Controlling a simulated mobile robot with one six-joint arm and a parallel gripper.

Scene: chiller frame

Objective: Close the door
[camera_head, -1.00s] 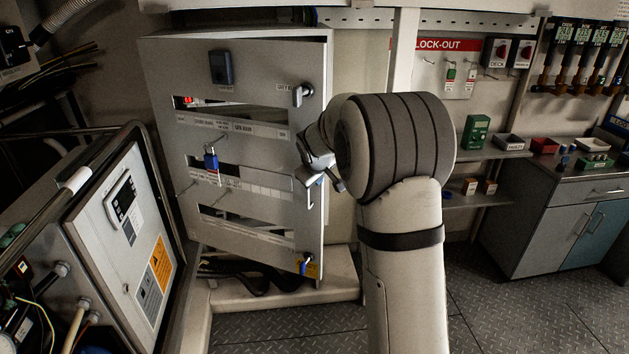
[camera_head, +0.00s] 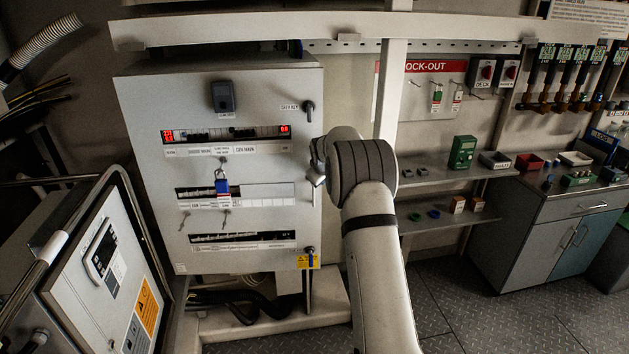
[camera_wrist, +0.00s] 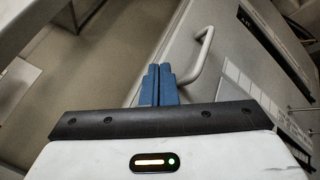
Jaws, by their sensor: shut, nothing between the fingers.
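The grey cabinet door (camera_head: 150,110) faces me in the head view and looks flush or nearly flush with its frame. I cannot tell whether a small gap remains at its right edge. The door face also fills the right of the wrist view (camera_wrist: 222,70). Its bar handle (camera_wrist: 205,58) stands just right of my blue fingertips. My gripper (camera_wrist: 159,72) is shut and empty, beside the handle and near the door's right edge; contact is unclear.
A blue padlock (camera_head: 222,186) hangs on the door front. A dark latch knob (camera_head: 308,107) is at its upper right. An open-framed control box (camera_head: 105,265) stands at lower left. Shelves and a workbench (camera_head: 575,205) are at right. The floor (camera_head: 470,300) at lower right is clear.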

